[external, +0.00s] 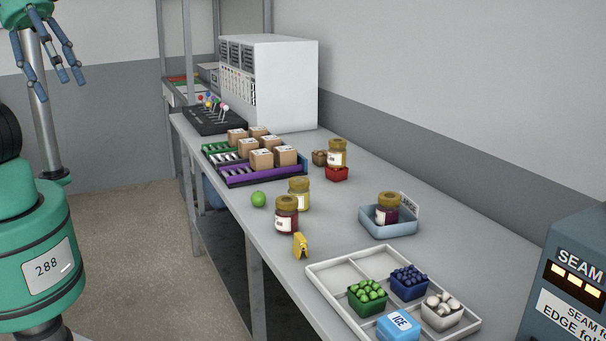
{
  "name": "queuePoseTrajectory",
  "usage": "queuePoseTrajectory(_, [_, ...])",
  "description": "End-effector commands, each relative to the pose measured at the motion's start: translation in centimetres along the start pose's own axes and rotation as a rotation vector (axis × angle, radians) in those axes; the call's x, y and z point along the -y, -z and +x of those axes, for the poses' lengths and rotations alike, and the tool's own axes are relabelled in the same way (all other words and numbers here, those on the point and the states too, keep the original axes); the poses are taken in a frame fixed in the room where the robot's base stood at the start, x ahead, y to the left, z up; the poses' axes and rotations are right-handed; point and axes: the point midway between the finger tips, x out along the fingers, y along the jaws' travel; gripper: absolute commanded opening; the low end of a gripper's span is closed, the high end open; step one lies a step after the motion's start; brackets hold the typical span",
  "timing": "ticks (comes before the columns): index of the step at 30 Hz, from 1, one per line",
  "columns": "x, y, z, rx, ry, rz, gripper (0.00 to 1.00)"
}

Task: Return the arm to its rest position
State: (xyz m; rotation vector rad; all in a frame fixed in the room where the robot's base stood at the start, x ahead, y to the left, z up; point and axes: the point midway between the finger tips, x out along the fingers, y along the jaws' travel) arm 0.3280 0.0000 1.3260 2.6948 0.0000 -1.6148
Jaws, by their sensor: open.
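My gripper (59,78) shows at the top left of the external view. Its blue-grey fingers hang down and are spread open, with nothing between them. It is high above the floor, to the left of the table (440,222) and well apart from everything on it. The green base of my arm (38,235) stands at the left edge. The upper part of the arm is cut off by the picture's edge.
The table holds several jars, one in a blue tray (388,232), a green ball (258,199), a divided white tray (330,275) with small baskets, and small boxes on coloured racks (262,176). A white cabinet (290,85) stands at the back. The floor (130,225) between is clear.

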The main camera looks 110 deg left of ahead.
Motion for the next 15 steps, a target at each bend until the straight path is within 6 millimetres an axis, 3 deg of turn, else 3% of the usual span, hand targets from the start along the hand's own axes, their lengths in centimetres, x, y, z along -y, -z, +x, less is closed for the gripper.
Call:
queuePoseTrajectory(4, [0.0, -0.75, 1.43, 0.0, 0.0, 0.0, 0.57])
queuePoseTrajectory(15, [0.0, -0.79, 1.52, -0.001, 0.0, 0.0, 0.57])
